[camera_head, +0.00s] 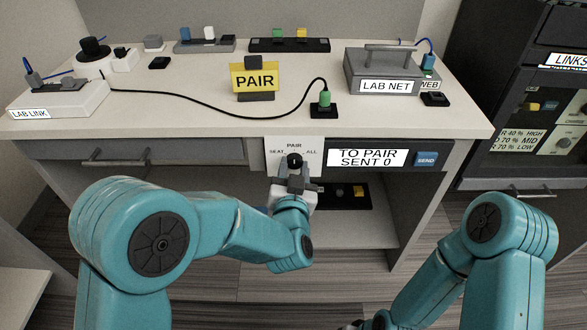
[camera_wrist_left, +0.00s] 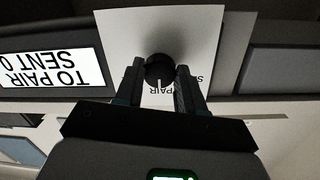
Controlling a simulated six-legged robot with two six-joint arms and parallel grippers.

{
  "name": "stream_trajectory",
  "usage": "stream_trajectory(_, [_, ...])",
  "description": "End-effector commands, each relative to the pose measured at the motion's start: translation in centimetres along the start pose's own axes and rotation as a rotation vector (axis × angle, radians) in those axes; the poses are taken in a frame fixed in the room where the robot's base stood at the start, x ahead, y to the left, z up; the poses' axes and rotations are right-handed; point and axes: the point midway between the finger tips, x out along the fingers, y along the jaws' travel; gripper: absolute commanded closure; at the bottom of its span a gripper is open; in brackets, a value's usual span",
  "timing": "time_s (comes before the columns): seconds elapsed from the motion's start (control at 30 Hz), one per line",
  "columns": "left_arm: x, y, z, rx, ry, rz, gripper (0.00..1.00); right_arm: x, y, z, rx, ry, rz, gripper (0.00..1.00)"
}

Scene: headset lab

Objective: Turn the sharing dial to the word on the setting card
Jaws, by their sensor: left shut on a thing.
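The setting card (camera_head: 243,83) is yellow, reads PAIR and stands on the desk. The black sharing dial (camera_head: 294,160) sits on a white plate under the desk's front edge, marked SEAT, PAIR and ALL. In the left wrist view the dial (camera_wrist_left: 158,66) has a white mark pointing toward the upside-down word PAIR. My left gripper (camera_head: 294,178) is shut on the dial, one finger on each side; its fingers also show in the left wrist view (camera_wrist_left: 160,82). My right arm is at the lower right, its gripper mostly beyond the bottom edge.
A display (camera_head: 367,157) beside the dial reads TO PAIR, SENT 0, with a blue SEND button (camera_head: 427,159) to its right. A drawer handle (camera_head: 116,158) sticks out at left. A shelf (camera_head: 375,232) lies below. A green plug (camera_head: 324,98) stands on the desk.

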Motion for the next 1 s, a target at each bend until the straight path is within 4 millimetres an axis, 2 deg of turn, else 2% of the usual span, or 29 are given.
stream_trajectory(0.03, [0.0,0.0,-0.1,-0.001,0.003,0.000,0.52,0.0,0.0,0.0,0.000,0.000,0.000,0.57])
stream_trajectory(0.1, [0.0,0.0,-0.1,-0.001,0.002,0.000,0.36,0.0,0.0,0.0,0.000,0.000,0.000,0.57])
stream_trajectory(0.37, [0.0,0.0,0.0,-0.001,0.001,0.000,0.36,0.0,0.0,0.0,0.000,0.000,0.000,0.57])
stream_trajectory(0.47, [-0.6,0.1,0.0,-0.001,0.001,0.001,0.36,0.1,0.1,0.0,0.000,0.000,0.000,0.57])
stream_trajectory(0.57, [-2.1,0.1,0.0,0.000,0.002,0.003,0.36,0.4,0.2,0.0,0.000,0.000,0.000,0.57])
stream_trajectory(1.0, [-13.2,0.1,0.0,0.000,0.004,0.004,0.36,1.7,0.7,-0.2,0.003,0.003,0.000,0.57])
